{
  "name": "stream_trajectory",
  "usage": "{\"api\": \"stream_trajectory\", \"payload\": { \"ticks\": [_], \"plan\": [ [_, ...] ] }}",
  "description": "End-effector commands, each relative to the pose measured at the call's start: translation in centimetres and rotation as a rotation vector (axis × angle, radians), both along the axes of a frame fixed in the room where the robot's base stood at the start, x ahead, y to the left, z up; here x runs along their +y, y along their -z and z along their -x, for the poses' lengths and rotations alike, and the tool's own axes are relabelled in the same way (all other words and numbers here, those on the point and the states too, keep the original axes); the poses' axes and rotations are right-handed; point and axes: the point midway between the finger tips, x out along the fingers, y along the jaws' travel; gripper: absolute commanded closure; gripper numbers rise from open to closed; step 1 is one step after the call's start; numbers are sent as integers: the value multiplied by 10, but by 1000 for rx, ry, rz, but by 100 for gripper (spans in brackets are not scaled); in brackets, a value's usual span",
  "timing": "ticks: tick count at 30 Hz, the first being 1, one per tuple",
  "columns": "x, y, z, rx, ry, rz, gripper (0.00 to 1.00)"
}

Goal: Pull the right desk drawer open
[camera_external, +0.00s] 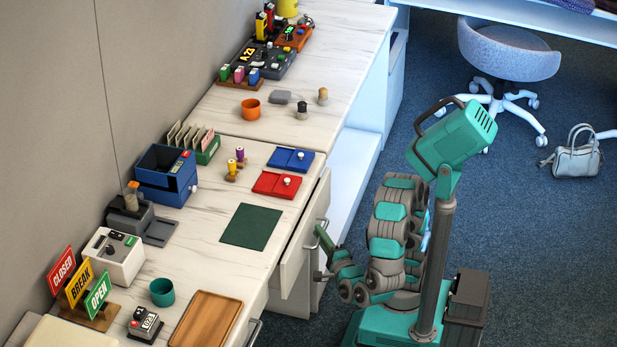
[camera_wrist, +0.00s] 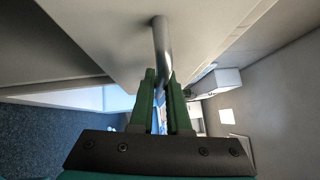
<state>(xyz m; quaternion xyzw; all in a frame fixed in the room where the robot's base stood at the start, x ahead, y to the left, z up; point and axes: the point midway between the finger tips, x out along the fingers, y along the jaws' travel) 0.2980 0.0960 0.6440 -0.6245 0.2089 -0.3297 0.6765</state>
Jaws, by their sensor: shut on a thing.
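The right desk drawer has a pale front (camera_external: 298,254) below the near edge of the desk; the front appears to stand a little proud of the desk edge. Its grey bar handle (camera_wrist: 160,40) shows in the wrist view, fixed to the pale panel (camera_wrist: 205,38). My gripper (camera_external: 321,236) is at this handle, with its green fingers on either side of the bar. In the wrist view my gripper (camera_wrist: 160,88) is shut on the handle. In the external view the grip is small and partly hidden by my arm.
Another drawer handle (camera_external: 255,331) is at the lower left. The desktop (camera_external: 200,262) holds a wooden tray (camera_external: 206,320), a green mat (camera_external: 251,226) and a red tray (camera_external: 270,186) near the edge. Blue carpet is clear at right, up to a bag (camera_external: 575,160) and a chair (camera_external: 510,52).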

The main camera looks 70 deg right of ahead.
Motion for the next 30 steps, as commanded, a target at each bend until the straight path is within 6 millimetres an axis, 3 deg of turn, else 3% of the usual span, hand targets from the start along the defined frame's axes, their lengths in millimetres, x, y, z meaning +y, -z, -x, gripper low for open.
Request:
{"api": "stream_trajectory", "payload": {
  "ticks": [1, 8, 20, 30],
  "plan": [
    [0, 1, 0, 1, -1, -1, 82],
    [0, 0, 0, 1, 0, -1, 56],
    [4, -1, 3, 0, -1, 2, 56],
    [28, 0, 26, 1, -2, 5, 56]
  ]
}}
